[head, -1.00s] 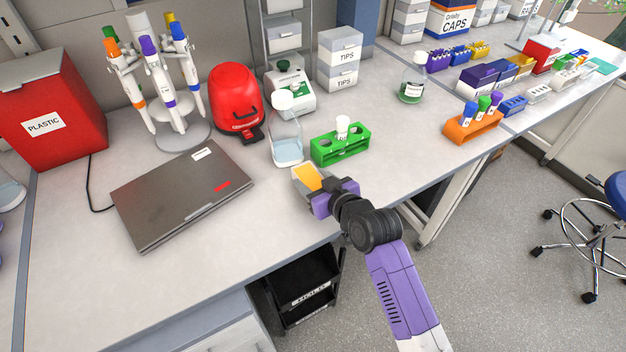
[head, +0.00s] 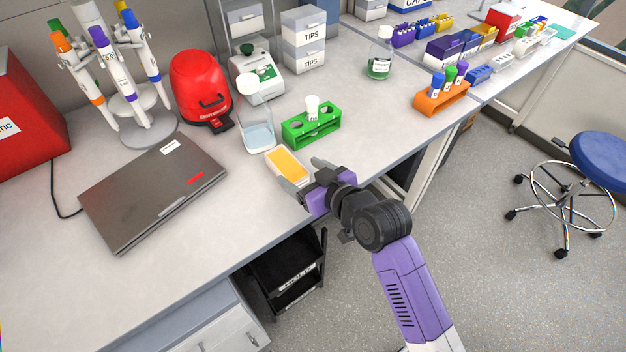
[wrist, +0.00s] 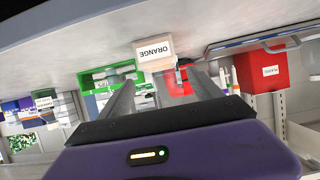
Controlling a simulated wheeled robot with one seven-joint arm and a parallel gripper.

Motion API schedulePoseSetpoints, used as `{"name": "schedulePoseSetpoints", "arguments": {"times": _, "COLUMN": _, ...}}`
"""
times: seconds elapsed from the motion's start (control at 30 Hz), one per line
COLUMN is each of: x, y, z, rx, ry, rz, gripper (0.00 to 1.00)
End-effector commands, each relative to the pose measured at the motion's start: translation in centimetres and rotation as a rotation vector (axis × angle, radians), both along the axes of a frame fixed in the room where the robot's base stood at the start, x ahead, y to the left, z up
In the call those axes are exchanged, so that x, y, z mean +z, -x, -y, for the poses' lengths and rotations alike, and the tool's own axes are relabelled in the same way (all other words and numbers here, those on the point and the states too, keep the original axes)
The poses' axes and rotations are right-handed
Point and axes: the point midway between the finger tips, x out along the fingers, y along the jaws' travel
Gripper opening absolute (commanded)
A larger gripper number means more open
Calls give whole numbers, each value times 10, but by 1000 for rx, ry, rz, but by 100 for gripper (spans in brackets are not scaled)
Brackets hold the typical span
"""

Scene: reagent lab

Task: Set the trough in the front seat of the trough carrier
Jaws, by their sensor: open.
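The trough, a small pale box with an orange top (head: 287,166), stands on the bench near its front edge, in front of the green rack. In the wrist view its white side, labelled ORANGE (wrist: 155,52), shows upside down beyond the fingers. My gripper (head: 303,176) is open, with its fingers at the trough's near right side. In the wrist view the open gripper (wrist: 160,90) has the trough ahead of and between its fingers, and nothing shows held. I cannot tell for sure which thing is the trough carrier.
The green rack (head: 298,138) holds a white-capped piece. A clear bottle (head: 257,135) stands left of it, and a closed laptop (head: 150,195) lies further left. An orange tube rack (head: 440,100) stands right. A black shelf unit (head: 285,275) is under the bench edge.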

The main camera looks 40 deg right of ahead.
Motion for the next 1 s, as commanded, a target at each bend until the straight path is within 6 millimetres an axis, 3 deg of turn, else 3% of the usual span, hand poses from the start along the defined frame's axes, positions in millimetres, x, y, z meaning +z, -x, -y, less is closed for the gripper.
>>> {"name": "schedulePoseSetpoints", "arguments": {"times": 0.23, "x": 14, "y": 35, "z": 0, "rx": 0, "ry": 0, "rz": 0, "gripper": 74}}
{"name": "schedulePoseSetpoints", "arguments": {"times": 0.57, "x": 18, "y": 44, "z": 0, "rx": 1, "ry": 0, "rz": 0, "gripper": 74}}
{"name": "schedulePoseSetpoints", "arguments": {"times": 0.73, "x": 10, "y": 56, "z": -5, "rx": -8, "ry": -4, "rz": -2, "gripper": 74}}
{"name": "schedulePoseSetpoints", "arguments": {"times": 0.87, "x": -8, "y": 90, "z": -16, "rx": -31, "ry": -12, "rz": -2, "gripper": 74}}
{"name": "schedulePoseSetpoints", "arguments": {"times": 1.0, "x": -22, "y": 145, "z": -29, "rx": -59, "ry": -15, "rz": 11, "gripper": 74}}
